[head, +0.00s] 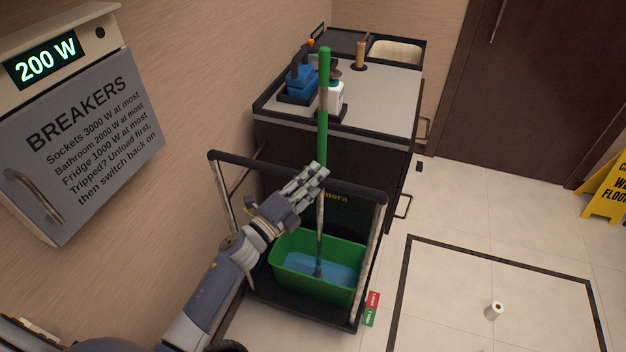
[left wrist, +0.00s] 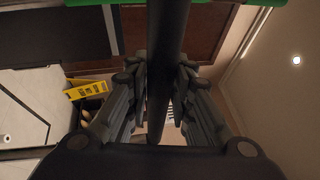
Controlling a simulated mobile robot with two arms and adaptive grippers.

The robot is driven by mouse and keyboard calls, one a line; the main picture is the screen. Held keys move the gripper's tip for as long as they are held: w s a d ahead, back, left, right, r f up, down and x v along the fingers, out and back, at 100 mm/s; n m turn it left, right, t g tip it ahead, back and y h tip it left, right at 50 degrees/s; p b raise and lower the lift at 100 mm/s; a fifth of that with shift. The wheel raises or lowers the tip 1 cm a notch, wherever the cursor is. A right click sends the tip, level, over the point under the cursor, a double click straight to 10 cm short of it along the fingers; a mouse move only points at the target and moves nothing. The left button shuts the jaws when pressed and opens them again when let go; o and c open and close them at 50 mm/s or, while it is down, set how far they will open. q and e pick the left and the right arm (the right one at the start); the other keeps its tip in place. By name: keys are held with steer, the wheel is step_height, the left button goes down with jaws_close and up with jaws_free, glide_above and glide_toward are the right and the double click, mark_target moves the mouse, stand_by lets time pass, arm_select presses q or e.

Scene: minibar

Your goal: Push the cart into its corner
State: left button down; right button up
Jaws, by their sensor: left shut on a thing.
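The cart has a black handle bar (head: 362,192), metal side posts and a black base (head: 300,303). It stands by the left wall in front of a dark cabinet. A green bucket (head: 345,292) with blue water sits on the base. A mop with a green-topped pole (head: 324,110) stands upright in it. My left gripper (head: 312,180) reaches in from the left at the handle bar, beside the pole. In the left wrist view, the dark bar (left wrist: 168,60) runs between its closed fingers (left wrist: 158,100). My right gripper is not in view.
The cabinet (head: 335,165) carries bottles and a blue caddy. A breaker box (head: 80,140) is on the left wall. A dark-bordered floor area (head: 480,256) holds a paper roll (head: 494,310). A yellow wet-floor sign (head: 605,190) stands at right. Tiles right of the cart are mostly clear.

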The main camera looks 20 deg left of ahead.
arm_select(q)
steer(key=shift+w+r, duration=0.15)
steer(key=shift+w, duration=0.4)
steer(key=w+b, duration=0.3)
steer(key=w, duration=0.5)
steer(key=shift+d, duration=0.2)
steer(key=shift+f, duration=0.2)
steer(key=c, duration=1.4)
jaws_free()
steer(key=shift+w, duration=0.1)
